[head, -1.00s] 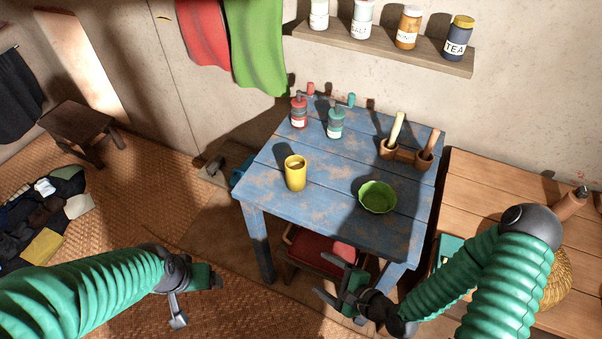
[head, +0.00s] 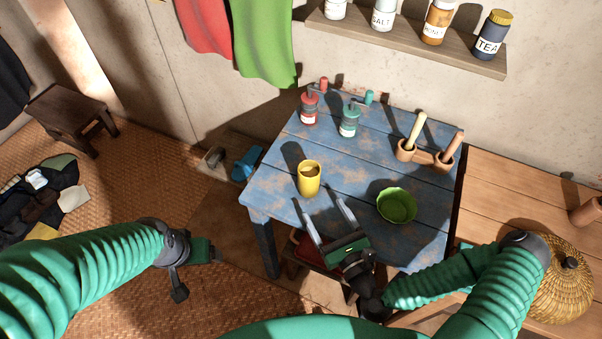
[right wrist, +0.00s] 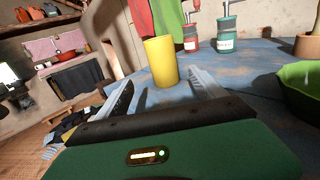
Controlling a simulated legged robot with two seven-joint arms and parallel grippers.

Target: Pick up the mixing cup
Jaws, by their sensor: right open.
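The mixing cup is a yellow cup (head: 309,179) standing upright near the left front of the blue table (head: 345,180). My right gripper (head: 326,219) is open and empty at the table's front edge, its fingers pointing toward the cup, with a gap between. In the right wrist view the cup (right wrist: 161,61) shows ahead, between and beyond the two open fingers (right wrist: 163,88). My left gripper (head: 196,270) is at the lower left, over the floor mat and away from the table; its jaw state is unclear.
A green bowl (head: 397,205) sits right of the cup. Red (head: 309,108) and teal (head: 349,119) bottles stand behind it. Wooden holders with handles (head: 425,153) are at the back right. A stool (head: 305,245) is under the front edge. A wooden table (head: 510,205) adjoins right.

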